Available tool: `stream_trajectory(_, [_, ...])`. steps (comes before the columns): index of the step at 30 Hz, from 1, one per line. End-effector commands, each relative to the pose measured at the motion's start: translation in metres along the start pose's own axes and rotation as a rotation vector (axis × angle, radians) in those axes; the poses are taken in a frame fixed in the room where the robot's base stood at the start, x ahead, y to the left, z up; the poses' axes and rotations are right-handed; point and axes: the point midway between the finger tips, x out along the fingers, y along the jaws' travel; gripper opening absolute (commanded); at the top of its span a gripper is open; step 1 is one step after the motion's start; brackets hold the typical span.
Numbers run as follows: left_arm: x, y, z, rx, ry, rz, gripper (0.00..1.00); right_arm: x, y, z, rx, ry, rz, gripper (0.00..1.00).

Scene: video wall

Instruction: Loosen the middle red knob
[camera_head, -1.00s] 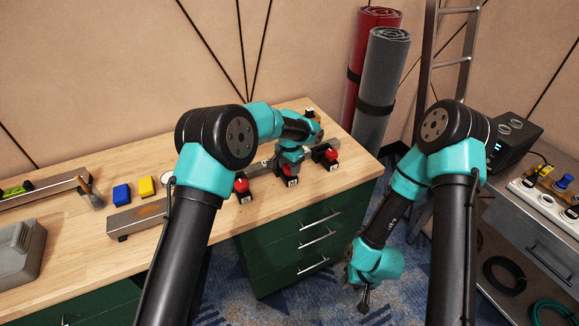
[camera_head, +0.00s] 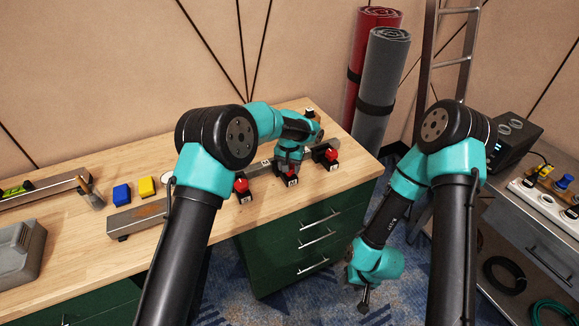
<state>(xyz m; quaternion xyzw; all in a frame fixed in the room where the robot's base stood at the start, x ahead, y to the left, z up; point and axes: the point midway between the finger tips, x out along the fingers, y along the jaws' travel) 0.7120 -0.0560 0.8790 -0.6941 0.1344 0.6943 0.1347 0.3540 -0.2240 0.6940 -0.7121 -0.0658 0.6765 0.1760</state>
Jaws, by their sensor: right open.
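Several red knobs on small black blocks sit along a metal rail on the wooden workbench. The left red knob (camera_head: 241,185) and the right red knob (camera_head: 331,156) show clearly. The middle knob's black block (camera_head: 290,181) shows with a white label, but its knob is mostly hidden under my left gripper (camera_head: 288,171). My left gripper points down right over the middle knob; its fingers are too small and covered to tell open from shut, or whether they touch. My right gripper (camera_head: 365,301) hangs open and empty beyond the bench's front, over the carpet.
On the workbench (camera_head: 190,250) lie a blue block (camera_head: 121,193), a yellow block (camera_head: 146,186), a brush (camera_head: 92,194) and a grey case (camera_head: 17,250). Rolled mats (camera_head: 383,75) and a ladder (camera_head: 458,62) stand behind right. A power strip lies on the right cabinet.

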Motion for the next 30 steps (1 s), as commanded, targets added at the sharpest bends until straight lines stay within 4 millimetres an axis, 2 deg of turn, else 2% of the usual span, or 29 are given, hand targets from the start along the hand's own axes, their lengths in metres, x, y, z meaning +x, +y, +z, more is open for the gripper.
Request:
stream_trajectory(5, [-0.001,0.0,0.0,-0.001,0.001,0.001,0.27,0.0,0.0,0.0,0.0,0.0,0.0,0.43])
stream_trajectory(6, [-0.001,0.0,0.0,-0.001,0.001,0.001,0.53,0.0,0.0,0.0,0.0,0.0,0.0,0.43])
stream_trajectory(13, [0.0,0.0,0.0,0.0,0.001,0.0,0.75,0.0,0.0,0.0,0.0,0.0,0.0,0.43])
stream_trajectory(23, [-0.003,0.0,0.0,0.001,0.001,0.0,0.75,0.0,0.0,0.0,0.0,0.0,0.0,0.43])
stream_trajectory(30, [-0.028,0.0,-0.001,0.001,0.003,0.0,0.75,0.0,0.0,0.0,0.0,0.0,0.0,0.43])
